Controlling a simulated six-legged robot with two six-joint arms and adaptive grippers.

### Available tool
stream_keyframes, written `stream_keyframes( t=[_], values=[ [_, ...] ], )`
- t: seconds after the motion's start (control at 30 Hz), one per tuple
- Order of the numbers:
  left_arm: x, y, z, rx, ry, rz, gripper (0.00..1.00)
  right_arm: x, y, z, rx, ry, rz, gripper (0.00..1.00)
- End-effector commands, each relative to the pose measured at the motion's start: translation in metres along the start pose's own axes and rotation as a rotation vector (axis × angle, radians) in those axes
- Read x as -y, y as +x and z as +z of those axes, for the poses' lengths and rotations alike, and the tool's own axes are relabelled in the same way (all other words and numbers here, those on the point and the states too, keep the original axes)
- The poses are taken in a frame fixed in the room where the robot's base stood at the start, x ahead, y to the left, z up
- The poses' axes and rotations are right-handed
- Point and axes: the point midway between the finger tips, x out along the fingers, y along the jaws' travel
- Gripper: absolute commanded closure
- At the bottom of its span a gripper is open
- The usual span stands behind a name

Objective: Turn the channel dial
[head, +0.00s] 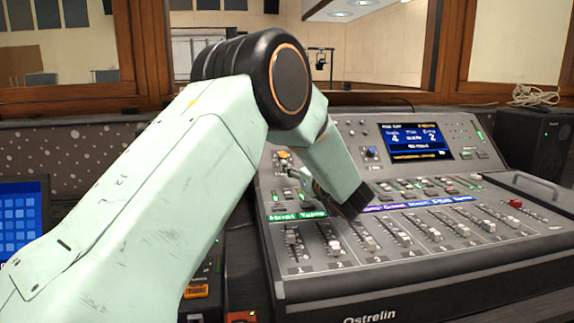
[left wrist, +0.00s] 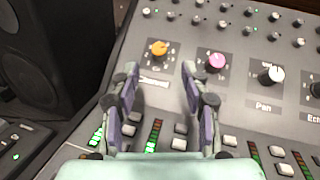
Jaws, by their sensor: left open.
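The mixing console (head: 395,270) has several dials. In the left wrist view an orange dial (left wrist: 158,48) sits just beyond and between my fingertips, with a pink dial (left wrist: 216,62) to its right, then a white-topped dial (left wrist: 271,75) labelled Pan. I cannot tell from the labels which one is the channel dial. My left gripper (left wrist: 160,76) is open and empty, its two fingers apart over the panel. In the head view the left gripper (head: 310,186) is mostly hidden behind my arm, over the console's left part. My right gripper is not in view.
A row of faders (head: 405,238) runs along the console's front, below a lit screen (head: 415,142). A black speaker (left wrist: 45,65) stands left of the console in the left wrist view. A blue-screened device (head: 20,215) is at the head view's left edge.

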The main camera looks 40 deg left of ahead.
Motion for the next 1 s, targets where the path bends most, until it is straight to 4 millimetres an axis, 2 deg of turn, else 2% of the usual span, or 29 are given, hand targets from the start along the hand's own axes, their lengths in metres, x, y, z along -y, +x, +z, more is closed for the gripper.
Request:
stream_keyframes(
  t=[0.2,0.43,0.83,1.0],
  values=[
    [-0.002,0.036,-0.001,-0.002,-0.003,0.004,0.54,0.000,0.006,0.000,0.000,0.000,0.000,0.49],
    [-0.001,0.062,-0.001,-0.001,-0.002,0.003,0.54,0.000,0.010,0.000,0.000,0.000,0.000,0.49],
    [-0.001,0.069,0.000,-0.001,0.001,0.001,0.55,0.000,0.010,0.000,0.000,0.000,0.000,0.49],
    [-0.001,0.069,0.000,-0.001,0.000,0.001,0.69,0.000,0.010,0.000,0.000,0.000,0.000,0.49]
  ],
)
